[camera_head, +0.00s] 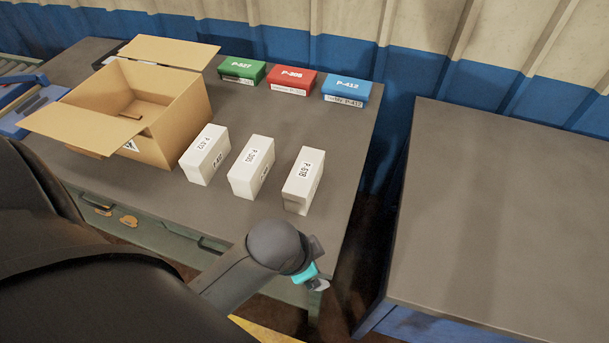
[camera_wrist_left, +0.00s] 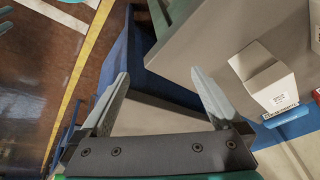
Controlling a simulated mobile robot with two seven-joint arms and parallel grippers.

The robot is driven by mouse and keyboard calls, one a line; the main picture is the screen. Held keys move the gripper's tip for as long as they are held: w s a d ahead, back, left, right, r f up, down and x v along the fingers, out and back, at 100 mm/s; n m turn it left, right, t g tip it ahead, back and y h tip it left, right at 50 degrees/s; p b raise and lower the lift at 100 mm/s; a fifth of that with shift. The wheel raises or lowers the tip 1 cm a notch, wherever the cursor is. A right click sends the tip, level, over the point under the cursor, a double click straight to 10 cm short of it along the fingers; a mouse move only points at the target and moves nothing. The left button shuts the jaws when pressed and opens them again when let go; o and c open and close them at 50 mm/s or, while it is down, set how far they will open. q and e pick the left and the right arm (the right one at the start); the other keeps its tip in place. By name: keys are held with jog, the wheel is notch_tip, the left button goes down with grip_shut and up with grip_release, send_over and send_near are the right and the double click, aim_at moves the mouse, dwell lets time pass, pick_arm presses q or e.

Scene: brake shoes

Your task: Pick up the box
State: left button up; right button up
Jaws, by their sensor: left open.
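Three white boxes stand in a row on the grey table: a left one (camera_head: 205,155), a middle one (camera_head: 252,168) and a right one (camera_head: 302,181), with printed labels. An open cardboard box (camera_head: 178,132) stands left of them. My left gripper (camera_head: 318,284) is low in front of the table's front edge, apart from the boxes. In the left wrist view its fingers (camera_wrist_left: 158,73) are spread and empty, with a white box (camera_wrist_left: 264,78) to the right of them. My right gripper is not in view.
Green (camera_head: 242,70), red (camera_head: 292,80) and blue (camera_head: 346,91) boxes stand along the table's back. A second grey table (camera_head: 500,210) lies to the right across a gap. The grey table (camera_head: 330,135) is clear between the white and coloured boxes.

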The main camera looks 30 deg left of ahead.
pick_arm(q)
notch_tip(320, 180, up, 3)
jog(key=w+m, duration=0.2)
jog(key=m, duration=0.1)
jog(key=m+y, duration=0.2)
jog(key=m, duration=2.2)
send_near(305, 171)
jog(key=b+x, duration=0.2)
jog(key=x, duration=0.6)
jog(key=shift+w+f, duration=0.1)
jog(key=shift+f, duration=0.15)
jog(key=b+x, duration=0.1)
jog(key=x, duration=0.3)
jog(key=shift+w+a+f, duration=0.15)
jog(key=shift+w+f, duration=0.1)
jog(key=shift+f, duration=0.1)
jog(key=shift+f, duration=0.2)
grip_shut()
